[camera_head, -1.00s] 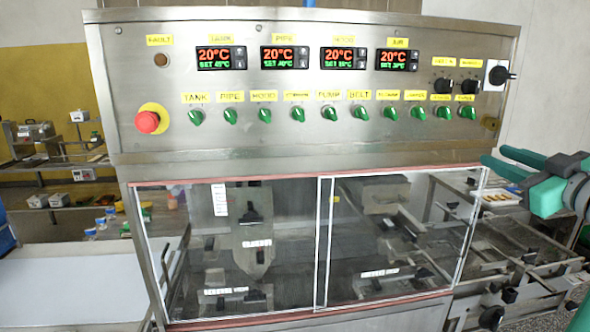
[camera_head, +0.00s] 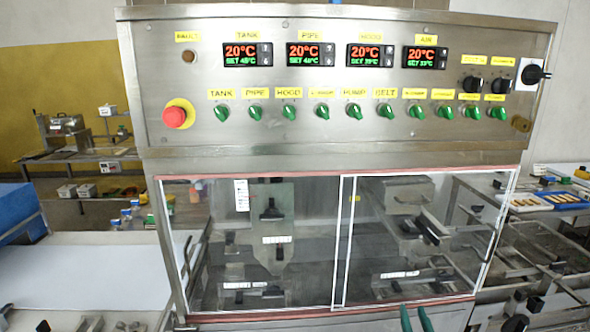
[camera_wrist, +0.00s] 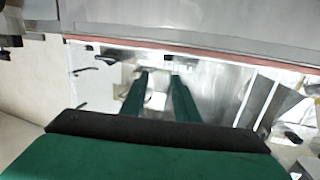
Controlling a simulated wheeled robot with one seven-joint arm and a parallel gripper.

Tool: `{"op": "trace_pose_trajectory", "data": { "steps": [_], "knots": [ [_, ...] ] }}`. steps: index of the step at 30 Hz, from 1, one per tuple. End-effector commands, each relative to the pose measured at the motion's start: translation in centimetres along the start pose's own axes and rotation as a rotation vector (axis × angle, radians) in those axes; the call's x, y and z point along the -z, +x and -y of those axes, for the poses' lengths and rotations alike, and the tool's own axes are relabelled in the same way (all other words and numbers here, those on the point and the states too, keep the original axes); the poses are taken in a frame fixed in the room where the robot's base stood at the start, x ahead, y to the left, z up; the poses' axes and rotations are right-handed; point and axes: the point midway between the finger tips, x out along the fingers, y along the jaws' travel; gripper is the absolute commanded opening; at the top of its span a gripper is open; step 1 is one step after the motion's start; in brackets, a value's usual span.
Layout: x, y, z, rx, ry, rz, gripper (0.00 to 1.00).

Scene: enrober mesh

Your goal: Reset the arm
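My gripper (camera_head: 416,318) shows at the bottom edge of the head view as two green fingertips with a gap between them. It is in front of the lower edge of the machine's glass doors. In the wrist view, the two green fingers of my gripper (camera_wrist: 158,95) stand apart with nothing between them. The steel machine (camera_head: 330,160) has a control panel with several green knobs, a red stop button (camera_head: 174,117) and lit displays reading 20°C. Its glass doors (camera_head: 260,240) look closed. The rest of my arm is out of the head view.
A white belt or table (camera_head: 95,275) lies at the left. Trays of small items (camera_head: 540,203) stand on a bench at the right. A metal conveyor frame (camera_head: 540,265) is at the lower right. Shelves with boxes (camera_head: 80,190) are at the back left.

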Motion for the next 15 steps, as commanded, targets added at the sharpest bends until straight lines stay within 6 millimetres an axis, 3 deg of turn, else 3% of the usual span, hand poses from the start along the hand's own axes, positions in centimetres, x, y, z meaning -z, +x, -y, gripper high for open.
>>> {"op": "trace_pose_trajectory", "data": {
  "steps": [1,6,15],
  "knots": [
    [-2.4,-0.8,1.3,-0.003,0.012,0.015,0.28],
    [-8.2,-4.0,4.7,-0.025,0.039,0.043,0.28],
    [-16.4,-11.4,10.2,-0.05,0.055,0.088,0.28]
  ]
}}
